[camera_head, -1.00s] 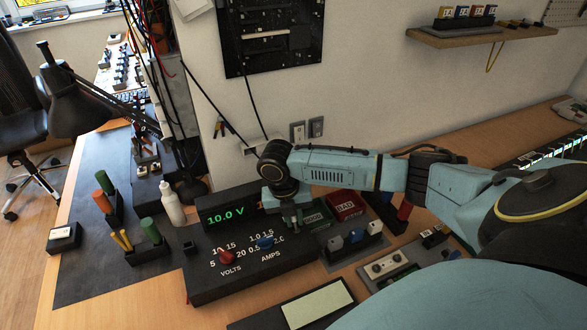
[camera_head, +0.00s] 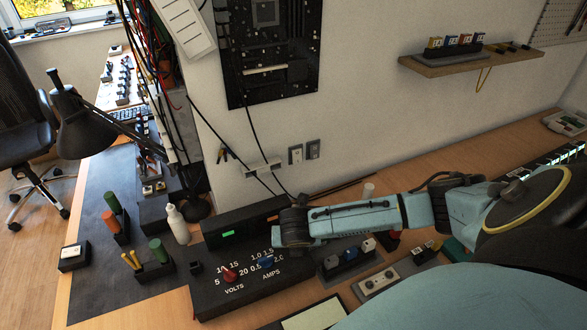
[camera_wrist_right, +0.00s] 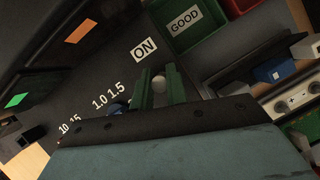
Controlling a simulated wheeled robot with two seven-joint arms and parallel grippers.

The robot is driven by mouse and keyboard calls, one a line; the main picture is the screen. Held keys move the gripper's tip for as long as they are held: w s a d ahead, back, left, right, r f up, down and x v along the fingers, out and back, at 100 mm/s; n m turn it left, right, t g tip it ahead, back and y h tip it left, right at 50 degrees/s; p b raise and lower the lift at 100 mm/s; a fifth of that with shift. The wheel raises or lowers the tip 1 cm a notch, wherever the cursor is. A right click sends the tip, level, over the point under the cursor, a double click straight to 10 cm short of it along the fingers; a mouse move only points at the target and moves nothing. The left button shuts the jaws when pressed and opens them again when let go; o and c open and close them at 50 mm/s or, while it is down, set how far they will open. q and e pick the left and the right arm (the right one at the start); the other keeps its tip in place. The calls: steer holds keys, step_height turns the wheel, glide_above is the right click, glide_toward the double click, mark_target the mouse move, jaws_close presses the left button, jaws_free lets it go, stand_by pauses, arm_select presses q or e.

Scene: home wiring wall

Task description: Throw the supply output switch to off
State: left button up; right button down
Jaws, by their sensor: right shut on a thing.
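The black bench supply (camera_head: 225,300) stands on the bench with a red volts knob (camera_head: 229,275) and a blue amps knob (camera_head: 266,262). Its display panel shows a plain green patch (camera_head: 229,234); in the right wrist view an orange patch (camera_wrist_right: 80,32) shows too. The output switch (camera_wrist_right: 158,82) appears as a pale rounded tip beside the ON label (camera_wrist_right: 144,50). My right gripper (camera_wrist_right: 160,92) has its green fingers shut on either side of this tip. In the head view my right arm hides the switch and fingertips. My left gripper is not in view.
A green GOOD bin (camera_wrist_right: 190,40) stands close beyond the ON label. A holder with several coloured blocks (camera_head: 349,258) is right of the supply. A white bottle (camera_head: 178,226) and a black lamp (camera_head: 82,130) stand to the left. A circuit board (camera_head: 270,75) hangs behind.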

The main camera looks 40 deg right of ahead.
steer(key=shift+s+a+t+h+p, duration=0.2)
steer(key=shift+s+t+h+p, duration=0.3)
steer(key=shift+t, duration=0.7)
steer(key=shift+s+a+f+m+t+h, duration=0.1)
steer(key=shift+s+m+t+h, duration=0.1)
steer(key=shift+t, duration=0.45)
steer(key=shift+s+f+m+t+h, duration=0.1)
steer(key=shift+s+t+h, duration=0.1)
steer(key=shift+t, duration=0.45)
steer(key=c, duration=1.7)
jaws_free()
steer(key=shift+s, duration=0.1)
steer(key=p+v, duration=0.1)
steer(key=v, duration=1.2)
steer(key=shift+s+a+p, duration=0.1)
steer(key=shift+s+p, duration=0.05)
steer(key=shift+p, duration=0.25)
